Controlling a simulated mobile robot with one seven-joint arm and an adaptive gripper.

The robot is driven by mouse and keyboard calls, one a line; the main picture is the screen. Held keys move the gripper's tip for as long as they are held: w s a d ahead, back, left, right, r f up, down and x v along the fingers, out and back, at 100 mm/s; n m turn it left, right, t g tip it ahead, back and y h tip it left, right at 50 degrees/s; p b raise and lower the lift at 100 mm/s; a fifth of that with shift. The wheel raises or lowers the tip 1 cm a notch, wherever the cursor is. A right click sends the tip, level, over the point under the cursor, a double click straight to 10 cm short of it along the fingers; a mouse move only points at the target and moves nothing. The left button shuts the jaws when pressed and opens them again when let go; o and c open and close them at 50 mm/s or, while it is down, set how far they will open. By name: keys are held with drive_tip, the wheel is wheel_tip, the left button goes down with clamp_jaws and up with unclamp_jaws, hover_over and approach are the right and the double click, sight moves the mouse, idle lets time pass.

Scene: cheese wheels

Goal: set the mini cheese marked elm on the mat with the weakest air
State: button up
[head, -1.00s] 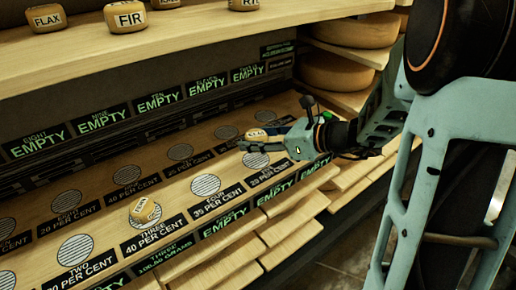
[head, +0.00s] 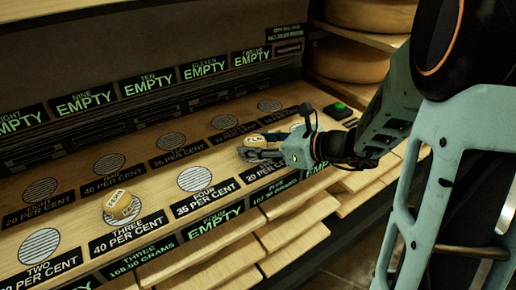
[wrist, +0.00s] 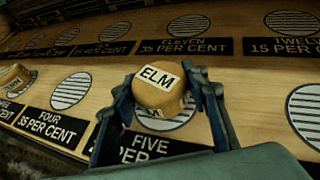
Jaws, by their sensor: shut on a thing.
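The mini cheese marked ELM (wrist: 158,88) is between the two fingers of my gripper (wrist: 168,95) in the wrist view, its label facing up. In the head view the cheese (head: 257,140) and my gripper (head: 262,150) are low over that front-row place. The readout for FIVE (head: 270,194) shows a weight of about 107.90 grams, so the cheese appears to press on it.
Mat FOUR (head: 195,179), marked 35 per cent, is bare. Another cheese (head: 118,203) sits on mat THREE, marked 40 per cent. The TWELVE mat (wrist: 293,23) is marked 15 per cent, ELEVEN (wrist: 188,25) 35. Large wheels (head: 350,60) fill side shelves.

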drive_tip(key=shift+r, duration=0.1)
drive_tip(key=shift+f, duration=0.25)
drive_tip(key=o, duration=1.2)
drive_tip(key=shift+r, duration=0.1)
drive_tip(key=shift+r, duration=0.2)
drive_tip(key=p+v, duration=0.3)
drive_tip(key=v, duration=0.9)
drive_tip(key=shift+p, duration=0.3)
